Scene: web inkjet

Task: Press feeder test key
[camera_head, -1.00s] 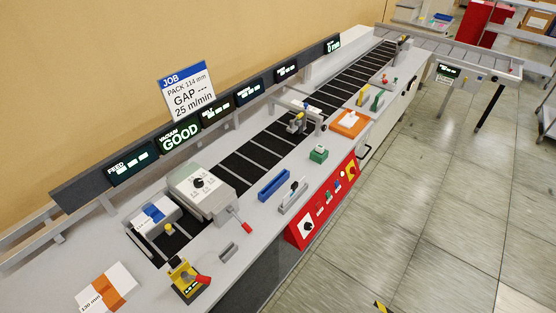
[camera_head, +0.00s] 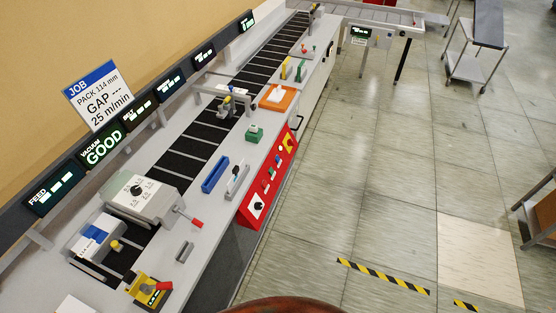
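The inkjet line's feeder end is at the lower left. A grey feeder unit with a dial (camera_head: 138,190) stands over the black belt, with a red-tipped lever (camera_head: 194,222) at its side. A yellow block with a red handle (camera_head: 150,289) sits near the front left. A red control panel (camera_head: 268,175) with a dark knob and several small coloured controls is on the front side of the machine. A green block (camera_head: 254,133) sits on the deck above it. I cannot tell which control is the feeder test key; labels are too small to read. Neither gripper is in view.
A job sign (camera_head: 100,95) stands behind. The tiled floor right of the machine is clear, with yellow-black tape (camera_head: 382,277). A cart (camera_head: 476,50) stands far right.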

